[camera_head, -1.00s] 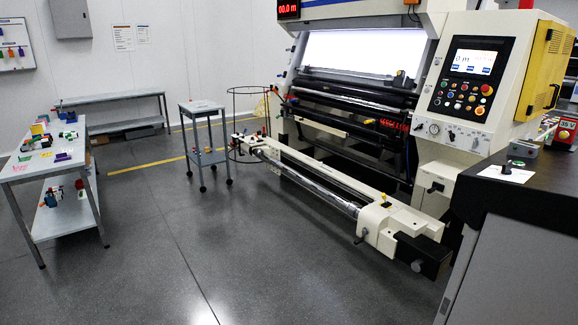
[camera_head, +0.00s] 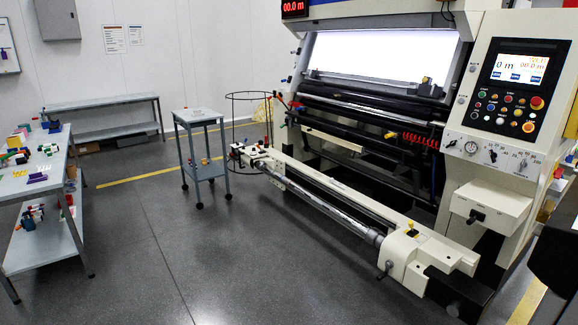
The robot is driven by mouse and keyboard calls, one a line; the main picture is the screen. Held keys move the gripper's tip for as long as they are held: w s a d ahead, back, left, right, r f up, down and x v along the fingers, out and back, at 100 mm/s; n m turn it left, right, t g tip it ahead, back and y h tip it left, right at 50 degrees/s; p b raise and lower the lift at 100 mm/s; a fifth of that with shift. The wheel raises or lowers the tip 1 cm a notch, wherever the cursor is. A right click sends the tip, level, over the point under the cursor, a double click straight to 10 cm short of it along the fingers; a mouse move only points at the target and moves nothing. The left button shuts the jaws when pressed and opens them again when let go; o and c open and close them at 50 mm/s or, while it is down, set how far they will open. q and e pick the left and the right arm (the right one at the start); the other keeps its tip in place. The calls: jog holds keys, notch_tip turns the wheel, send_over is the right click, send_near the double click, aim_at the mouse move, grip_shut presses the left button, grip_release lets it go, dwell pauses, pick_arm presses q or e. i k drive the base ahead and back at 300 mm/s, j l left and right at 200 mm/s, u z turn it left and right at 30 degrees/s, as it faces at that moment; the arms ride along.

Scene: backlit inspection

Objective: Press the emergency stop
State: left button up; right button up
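The machine's control panel (camera_head: 512,95) is at the upper right, with a lit screen and several coloured buttons below it. A large round red-orange button (camera_head: 537,102) is at the panel's right side. Another large round button, orange with a yellow surround (camera_head: 528,127), is just below it. From their look alone I cannot tell for sure which is the emergency stop. Neither of my grippers is in view, and nothing covers the panel.
The machine's long roller (camera_head: 330,208) and end block (camera_head: 412,260) stick out low in front of the panel. A dark object (camera_head: 556,250) cuts in at the right edge. A small wheeled table (camera_head: 198,117) and a workbench (camera_head: 50,185) stand left. The middle floor is clear.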

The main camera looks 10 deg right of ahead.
aim_at(536, 101)
jog(key=i+z, duration=0.55)
jog(key=z, duration=0.25)
jog(key=i+j+z, duration=0.2)
jog(key=z, duration=0.2)
jog(key=i+j+z, duration=0.15)
jog(key=i+z, duration=0.2)
jog(key=i+j+z, duration=0.5)
jog(key=z, duration=0.2)
jog(key=i+j+z, duration=0.45)
jog(key=i, duration=0.35)
jog(key=i+j+z, duration=0.45)
jog(key=i+j, duration=0.15)
jog(key=i, duration=0.15)
